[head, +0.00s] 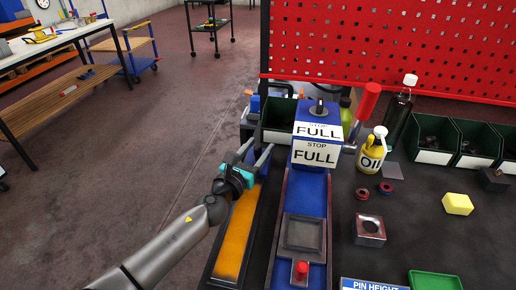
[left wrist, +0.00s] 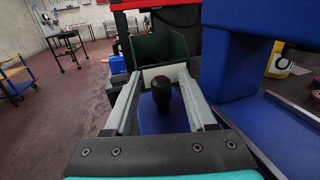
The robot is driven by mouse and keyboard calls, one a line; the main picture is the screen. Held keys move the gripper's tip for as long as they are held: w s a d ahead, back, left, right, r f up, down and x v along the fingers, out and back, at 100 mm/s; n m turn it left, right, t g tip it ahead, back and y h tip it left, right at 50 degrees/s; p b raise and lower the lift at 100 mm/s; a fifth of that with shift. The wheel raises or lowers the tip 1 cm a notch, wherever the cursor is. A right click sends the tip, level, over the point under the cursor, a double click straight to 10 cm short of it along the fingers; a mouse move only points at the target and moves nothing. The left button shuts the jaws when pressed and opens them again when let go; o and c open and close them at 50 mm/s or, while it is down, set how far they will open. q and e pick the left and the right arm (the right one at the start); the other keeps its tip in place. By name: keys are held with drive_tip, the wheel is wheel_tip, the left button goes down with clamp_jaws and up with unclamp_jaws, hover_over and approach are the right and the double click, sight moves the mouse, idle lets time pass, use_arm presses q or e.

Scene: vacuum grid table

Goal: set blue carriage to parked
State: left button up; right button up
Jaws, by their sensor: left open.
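The blue carriage (left wrist: 160,121) with its upright black knob (left wrist: 162,88) shows in the left wrist view. My left gripper (left wrist: 160,80) is open, with one finger on each side of the knob. I see gaps between the knob and both fingers, so it is not gripped. In the head view my left gripper (head: 256,148) is over the far end of a narrow track with an orange bed (head: 238,232). There the gripper hides most of the carriage and its knob. My right gripper is not in view.
A blue block with STOP FULL signs (head: 317,148) stands close to the right of the gripper, on a blue rail (head: 306,195). A dark green bin (head: 277,118) is just beyond. An oil bottle (head: 372,152) and red-handled tool (head: 367,103) stand farther right.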

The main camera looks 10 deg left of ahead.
use_arm(q)
drive_tip(key=shift+s+a, duration=0.2)
drive_tip(key=shift+s, duration=0.4)
drive_tip(key=v, duration=1.2)
drive_tip(key=shift+f, duration=0.1)
drive_tip(key=shift+v, duration=1)
